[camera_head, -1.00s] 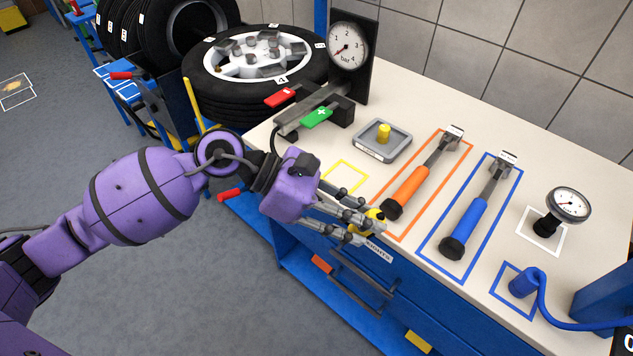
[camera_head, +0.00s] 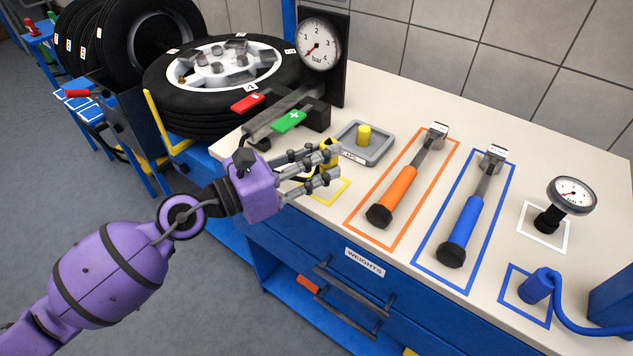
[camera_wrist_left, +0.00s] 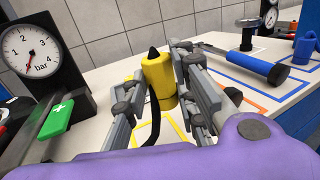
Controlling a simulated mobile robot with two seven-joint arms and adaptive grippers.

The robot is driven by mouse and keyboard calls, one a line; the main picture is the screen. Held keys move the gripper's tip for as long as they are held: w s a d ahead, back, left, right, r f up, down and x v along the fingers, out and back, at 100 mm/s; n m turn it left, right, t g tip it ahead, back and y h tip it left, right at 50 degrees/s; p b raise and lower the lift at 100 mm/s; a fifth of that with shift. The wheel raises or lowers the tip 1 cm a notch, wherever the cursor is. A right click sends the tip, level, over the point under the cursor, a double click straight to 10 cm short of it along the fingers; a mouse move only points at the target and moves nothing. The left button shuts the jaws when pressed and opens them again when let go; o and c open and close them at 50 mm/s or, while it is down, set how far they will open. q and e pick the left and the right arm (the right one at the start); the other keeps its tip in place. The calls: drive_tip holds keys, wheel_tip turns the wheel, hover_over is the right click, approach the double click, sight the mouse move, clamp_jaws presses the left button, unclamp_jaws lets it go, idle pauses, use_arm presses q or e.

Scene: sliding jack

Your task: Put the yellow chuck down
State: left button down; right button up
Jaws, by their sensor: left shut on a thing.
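The yellow chuck (camera_head: 326,149) is between the fingers of my left gripper (camera_head: 331,165), which is shut on it. In the left wrist view the chuck (camera_wrist_left: 158,76) stands roughly upright between the fingers, with a black hose in front of it. The yellow outlined square (camera_head: 331,191) on the bench top lies just below and in front of the gripper; it shows partly in the left wrist view (camera_wrist_left: 176,131). The fingers cover part of the chuck, and I cannot tell whether it touches the bench. My right gripper is not in view.
A grey tray with a yellow peg (camera_head: 364,136) stands just beyond the gripper. Green (camera_head: 289,121) and red (camera_head: 247,103) levers and a pressure gauge (camera_head: 319,44) are behind. Orange-handled (camera_head: 393,195) and blue-handled (camera_head: 464,230) tools lie in outlines to the right.

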use_arm(q)
drive_tip(key=w+f, duration=0.1)
drive_tip(key=w+f+b, duration=0.1)
drive_tip(key=f, duration=0.1)
drive_tip(key=shift+a+f, duration=0.1)
drive_tip(key=shift+a, duration=0.05)
drive_tip(key=shift+w+a+f+b, duration=0.1)
drive_tip(key=shift+w+f+b, duration=0.2)
drive_tip(key=shift+w, duration=0.15)
drive_tip(key=f, duration=0.1)
drive_tip(key=f+b, duration=0.1)
drive_tip(key=f, duration=0.1)
drive_tip(key=shift+w+f, duration=0.2)
drive_tip(key=shift+w, duration=0.1)
drive_tip(key=shift+f, duration=0.1)
drive_tip(key=shift+f+b, duration=0.15)
drive_tip(key=shift+b, duration=0.15)
drive_tip(key=c, duration=1.4)
unclamp_jaws()
drive_tip(key=shift+c, duration=0.2)
